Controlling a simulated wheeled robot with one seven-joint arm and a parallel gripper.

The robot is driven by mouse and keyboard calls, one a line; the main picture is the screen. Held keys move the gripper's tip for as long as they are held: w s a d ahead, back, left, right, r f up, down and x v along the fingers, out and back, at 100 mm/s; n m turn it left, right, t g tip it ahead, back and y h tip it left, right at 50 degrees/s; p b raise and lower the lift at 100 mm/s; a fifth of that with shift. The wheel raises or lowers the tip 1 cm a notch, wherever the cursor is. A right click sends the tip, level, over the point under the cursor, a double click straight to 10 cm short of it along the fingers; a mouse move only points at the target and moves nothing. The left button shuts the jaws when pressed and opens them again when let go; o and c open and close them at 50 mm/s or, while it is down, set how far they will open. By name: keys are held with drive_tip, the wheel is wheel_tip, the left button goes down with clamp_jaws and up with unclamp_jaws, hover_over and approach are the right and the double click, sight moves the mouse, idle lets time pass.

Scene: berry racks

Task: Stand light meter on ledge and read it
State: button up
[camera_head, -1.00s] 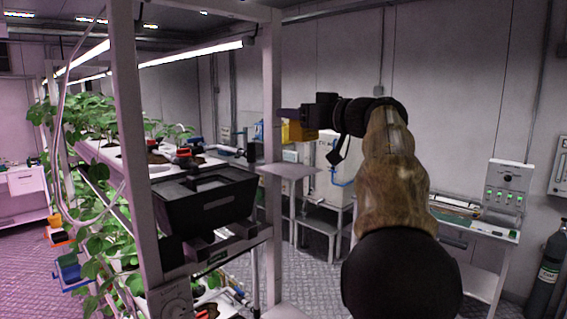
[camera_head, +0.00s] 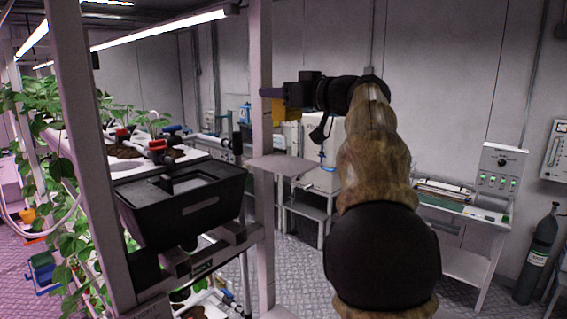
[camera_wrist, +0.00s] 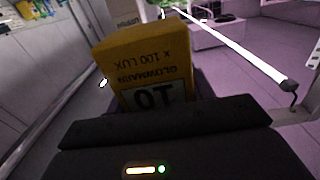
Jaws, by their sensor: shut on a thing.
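The light meter (camera_wrist: 145,55) is a yellow box in the wrist view, held in the dark jaws of my gripper (camera_wrist: 170,112).
The rack post (camera_head: 261,130) stands close to my gripper. A black bin (camera_head: 185,210) sits on the rack at left, with plants (camera_head: 135,118) behind. A side table (camera_head: 465,213) with a control box (camera_head: 500,170) and a gas cylinder (camera_head: 540,255) are at right.

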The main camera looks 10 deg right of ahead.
sight(281, 118)
drive_tip(key=shift+s+f, duration=0.1)
wheel_tip(281, 118, down, 5)
drive_tip(key=shift+f, duration=0.3)
drive_tip(key=shift+f, duration=2.05)
drive_tip(key=shift+f, duration=0.1)
drive_tip(key=o, duration=1)
drive_tip(key=shift+o, duration=0.2)
